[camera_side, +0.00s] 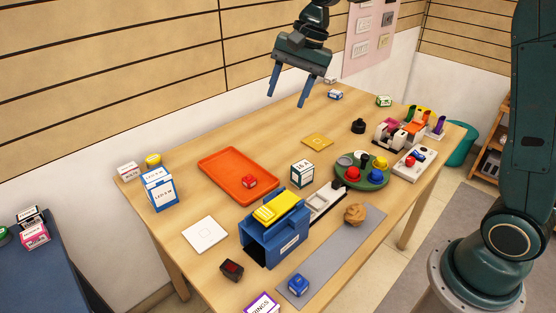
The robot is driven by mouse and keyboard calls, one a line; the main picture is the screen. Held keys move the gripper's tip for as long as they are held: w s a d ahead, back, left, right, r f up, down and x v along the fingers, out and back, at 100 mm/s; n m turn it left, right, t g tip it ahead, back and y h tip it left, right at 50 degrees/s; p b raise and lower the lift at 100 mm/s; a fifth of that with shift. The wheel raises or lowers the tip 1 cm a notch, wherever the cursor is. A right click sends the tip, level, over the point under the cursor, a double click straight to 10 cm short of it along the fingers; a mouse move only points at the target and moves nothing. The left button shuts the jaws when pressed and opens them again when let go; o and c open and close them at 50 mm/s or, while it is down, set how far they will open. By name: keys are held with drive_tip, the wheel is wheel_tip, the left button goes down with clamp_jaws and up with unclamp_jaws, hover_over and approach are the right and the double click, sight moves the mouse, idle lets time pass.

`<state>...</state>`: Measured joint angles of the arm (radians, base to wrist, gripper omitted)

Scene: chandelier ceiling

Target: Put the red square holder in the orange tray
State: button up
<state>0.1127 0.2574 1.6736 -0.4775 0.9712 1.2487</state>
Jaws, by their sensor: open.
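The orange tray (222,161) lies flat on the left half of the wooden table. A small red square block-like item (249,181), which looks like the red square holder, rests inside the tray near its right front end. It has a pale mark on it, too small to make out. My gripper (287,99) is open and empty, with its two blue fingers pointing down. It is raised high above the back of the table, well apart from the tray and the red item.
A blue bin with a yellow top (274,229) and a white-green box (302,173) stand right of the tray. A blue square item (298,284) sits on a grey mat (335,250). A green round tray (375,182) holds coloured pieces. A dark red-black item (231,269) lies in front.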

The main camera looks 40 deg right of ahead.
drive_tip(key=s+r+n+t+h, duration=0.1)
drive_tip(key=s+r+n, duration=0.15)
drive_tip(key=s, duration=0.45)
drive_tip(key=s+r+n+t, duration=0.1)
drive_tip(key=s+r+n, duration=0.15)
drive_tip(key=s, duration=0.45)
drive_tip(key=s+d+f+n+h, duration=0.1)
drive_tip(key=s+f+n, duration=0.1)
drive_tip(key=s, duration=0.5)
drive_tip(key=s+d+f+n+t, duration=0.1)
drive_tip(key=s+f+n, duration=0.1)
drive_tip(key=s, duration=0.5)
drive_tip(key=shift+d+n+h, duration=0.4)
drive_tip(key=shift+n, duration=0.4)
